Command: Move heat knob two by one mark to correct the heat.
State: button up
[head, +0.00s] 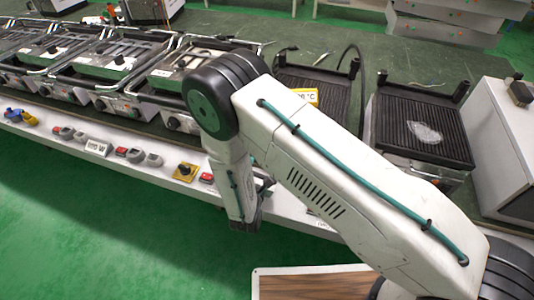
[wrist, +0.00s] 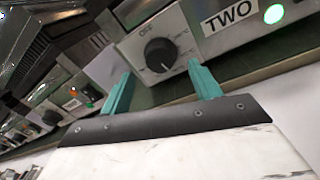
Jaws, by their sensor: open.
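Heat knob two, a round black knob (wrist: 160,54), sits on a pale metal panel in the wrist view. OFF is printed above it, and a white label reading TWO (wrist: 229,16) is to its right. The exact mark it points to is too small to read. My gripper (wrist: 160,72) is open, with its two teal fingers on either side of the knob in the picture. The fingers look apart from the knob; the exact depth gap is unclear. In the head view my gripper (head: 246,222) hangs at the front edge of the bench, and my arm hides this knob.
A green lamp (wrist: 274,14) is lit right of the label. Another knob (wrist: 51,117) and an orange-red switch (wrist: 73,91) are at left. In the head view, ribbed hot plates (head: 424,125) stand on the bench, and a yellow switch box (head: 185,172) is on its front ledge.

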jog(key=shift+x, duration=2.35)
jog(key=c, duration=1)
jog(key=shift+r+n, duration=0.1)
jog(key=shift+n, duration=2.1)
jog(key=o, duration=1)
jog(key=v, duration=0.7)
jog(key=shift+s+a+r, duration=0.1)
jog(key=shift+s+a, duration=0.05)
jog(key=shift+s, duration=0.25)
